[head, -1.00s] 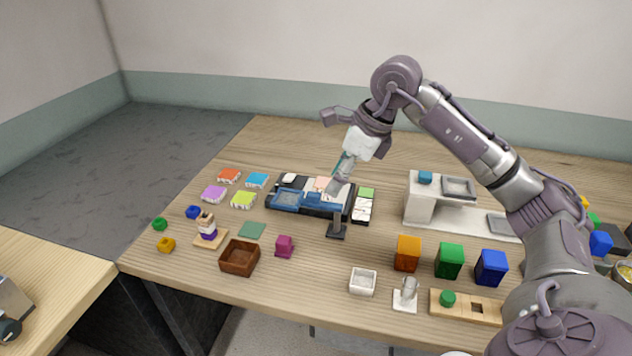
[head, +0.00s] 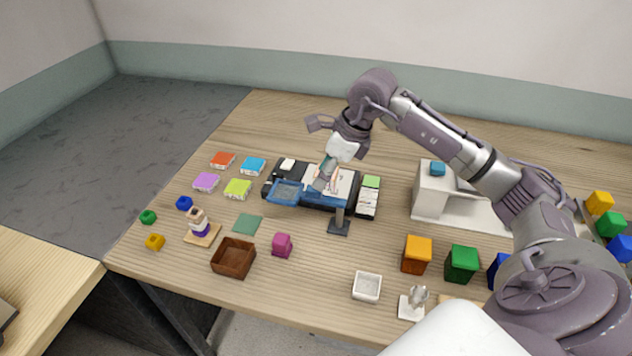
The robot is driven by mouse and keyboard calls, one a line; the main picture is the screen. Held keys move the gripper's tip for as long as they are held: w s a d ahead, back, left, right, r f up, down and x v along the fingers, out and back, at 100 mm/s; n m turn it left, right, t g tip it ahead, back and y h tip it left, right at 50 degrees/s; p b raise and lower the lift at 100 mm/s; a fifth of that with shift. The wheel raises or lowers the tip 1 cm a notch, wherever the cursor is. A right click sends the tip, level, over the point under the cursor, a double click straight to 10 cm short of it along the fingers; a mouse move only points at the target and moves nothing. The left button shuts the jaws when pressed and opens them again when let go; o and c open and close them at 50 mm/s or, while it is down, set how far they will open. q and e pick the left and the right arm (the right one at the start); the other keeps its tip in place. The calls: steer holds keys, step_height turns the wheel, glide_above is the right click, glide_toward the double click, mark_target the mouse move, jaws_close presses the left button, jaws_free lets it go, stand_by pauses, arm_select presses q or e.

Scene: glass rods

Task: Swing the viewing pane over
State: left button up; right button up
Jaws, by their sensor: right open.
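The viewing pane (head: 285,193) is a blue-framed, see-through panel on a blue bar. The bar reaches left from a dark upright post (head: 340,220) with a square foot. The pane hangs over the left front part of a black tray (head: 270,180) that bears white and pinkish sheets. My right gripper (head: 322,184) is open, with its fingers pointing down at the blue bar, close to the pane's right side. I cannot tell whether the fingers touch the bar. My left gripper is not in view.
Colored slabs (head: 238,188) lie left of the tray. A brown box (head: 233,258), a magenta block (head: 282,245) and a white dish (head: 367,287) stand in front. A white stand (head: 432,192) and several colored cubes (head: 417,254) are at the right. The table's back left is clear.

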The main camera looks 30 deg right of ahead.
mark_target(308, 193)
steer(key=x, duration=0.4)
steer(key=shift+w+a+f+p, duration=0.1)
steer(key=shift+w+f+p, duration=0.05)
steer(key=shift+f+p, duration=0.2)
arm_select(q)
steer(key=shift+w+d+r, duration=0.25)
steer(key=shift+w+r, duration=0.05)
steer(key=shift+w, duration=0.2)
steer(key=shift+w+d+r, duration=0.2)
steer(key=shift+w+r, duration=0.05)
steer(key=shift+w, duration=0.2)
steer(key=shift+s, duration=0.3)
arm_select(e)
jaws_close()
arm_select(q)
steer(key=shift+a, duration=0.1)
